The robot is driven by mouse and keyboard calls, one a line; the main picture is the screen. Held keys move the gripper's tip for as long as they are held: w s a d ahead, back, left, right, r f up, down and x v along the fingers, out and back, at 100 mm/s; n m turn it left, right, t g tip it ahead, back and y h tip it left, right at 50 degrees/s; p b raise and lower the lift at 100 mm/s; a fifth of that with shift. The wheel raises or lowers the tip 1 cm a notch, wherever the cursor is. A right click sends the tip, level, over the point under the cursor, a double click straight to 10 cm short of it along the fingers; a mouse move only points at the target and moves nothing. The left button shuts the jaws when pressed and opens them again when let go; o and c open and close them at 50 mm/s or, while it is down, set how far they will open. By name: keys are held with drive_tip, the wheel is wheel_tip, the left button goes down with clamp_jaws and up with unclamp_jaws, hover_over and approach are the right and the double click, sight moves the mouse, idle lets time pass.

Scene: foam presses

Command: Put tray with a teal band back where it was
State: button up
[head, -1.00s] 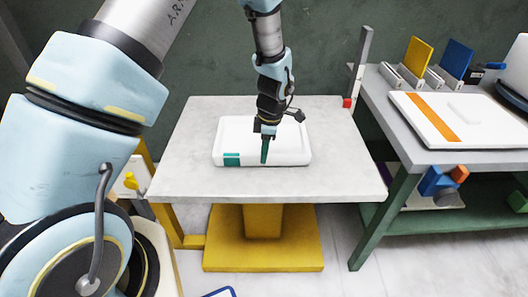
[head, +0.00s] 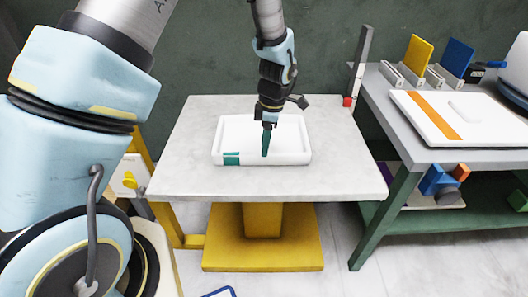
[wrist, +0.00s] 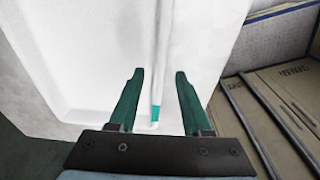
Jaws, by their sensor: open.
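The white tray with a teal band (head: 225,128) lies flat on the pale table. Its teal band (head: 231,158) is at the left of the front wall. In the wrist view the tray (wrist: 75,60) fills the left, and its wall runs upward between my fingers, with the teal patch (wrist: 155,113) on it. My gripper (head: 265,154) points down at the tray's front side, right of the band. In the wrist view my gripper (wrist: 160,75) is open, one finger on each side of the wall line. I cannot tell how far the fingertips are above the rim.
The pale table (head: 340,175) has bare room around the tray. A green-framed bench (head: 380,130) stands at the right, with a white orange-banded tray (head: 408,105) and upright yellow (head: 417,54) and blue (head: 457,58) panels. A grey post (head: 361,60) with a red part stands between them.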

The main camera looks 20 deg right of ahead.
wheel_tip(320, 180, up, 9)
drive_tip(key=b, duration=0.1)
drive_tip(key=w+a+r+m, duration=0.1)
drive_tip(key=a+m, duration=0.2)
drive_tip(key=a, duration=0.5)
drive_tip(key=w+a+r+m+h, duration=0.1)
drive_tip(key=a+m, duration=0.2)
drive_tip(key=a, duration=0.5)
drive_tip(key=w+a+r+m, duration=0.1)
drive_tip(key=a+r+m, duration=0.15)
drive_tip(key=a, duration=0.55)
drive_tip(key=s+a+m+t, duration=0.1)
drive_tip(key=s+a+m, duration=0.3)
drive_tip(key=a, duration=0.5)
drive_tip(key=shift+s+a+f+m, duration=0.15)
drive_tip(key=shift+s+m, duration=0.05)
drive_tip(key=shift+m, duration=0.65)
